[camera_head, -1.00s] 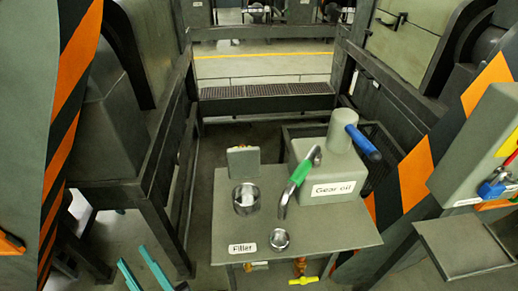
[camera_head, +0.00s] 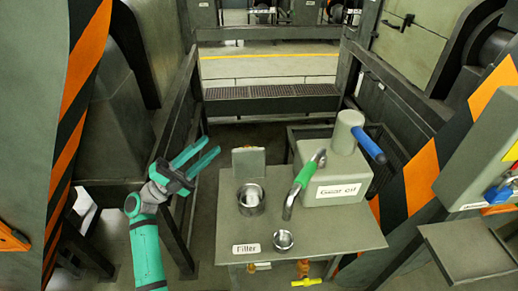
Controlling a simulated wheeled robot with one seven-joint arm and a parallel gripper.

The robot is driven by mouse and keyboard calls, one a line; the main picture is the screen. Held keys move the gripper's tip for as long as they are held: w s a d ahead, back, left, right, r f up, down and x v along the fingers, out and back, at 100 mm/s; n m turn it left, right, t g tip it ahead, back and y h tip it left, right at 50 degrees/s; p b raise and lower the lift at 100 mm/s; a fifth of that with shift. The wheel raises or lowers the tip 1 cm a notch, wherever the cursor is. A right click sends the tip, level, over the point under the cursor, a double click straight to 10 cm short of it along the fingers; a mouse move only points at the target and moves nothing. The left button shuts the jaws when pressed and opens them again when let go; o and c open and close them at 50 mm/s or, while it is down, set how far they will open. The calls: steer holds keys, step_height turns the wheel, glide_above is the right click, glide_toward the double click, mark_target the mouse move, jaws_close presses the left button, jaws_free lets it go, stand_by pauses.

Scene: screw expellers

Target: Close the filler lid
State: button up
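The filler is a short round metal neck (camera_head: 250,199) on the left part of a grey table (camera_head: 330,243), behind a white "Filler" label (camera_head: 246,249). Its square grey lid (camera_head: 248,162) stands upright behind the neck, so the neck's mouth is uncovered. A gap shows between the fingertips and the lid.
A grey "Gear oil" box (camera_head: 333,175) with a blue-handled crank (camera_head: 368,145) stands on the table's right. A green-handled lever (camera_head: 305,175) rises right of the filler neck. A small metal cup (camera_head: 283,240) sits in front. A dark frame rail (camera_head: 176,110) runs behind my arm.

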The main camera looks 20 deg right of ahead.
mark_target(263, 149)
steer(key=d+f+m+g+y, duration=0.1)
steer(key=d+g+y, duration=0.1)
steer(key=d, duration=0.3)
steer(key=d+f+m+g+y, duration=0.1)
steer(key=d+g+y, duration=0.1)
steer(key=d, duration=0.4)
steer(key=d+f+m+g+y, duration=0.2)
steer(key=d+y, duration=0.1)
steer(key=d, duration=0.3)
steer(key=shift+s+f, duration=0.1)
steer(key=shift+c, duration=0.6)
jaws_close()
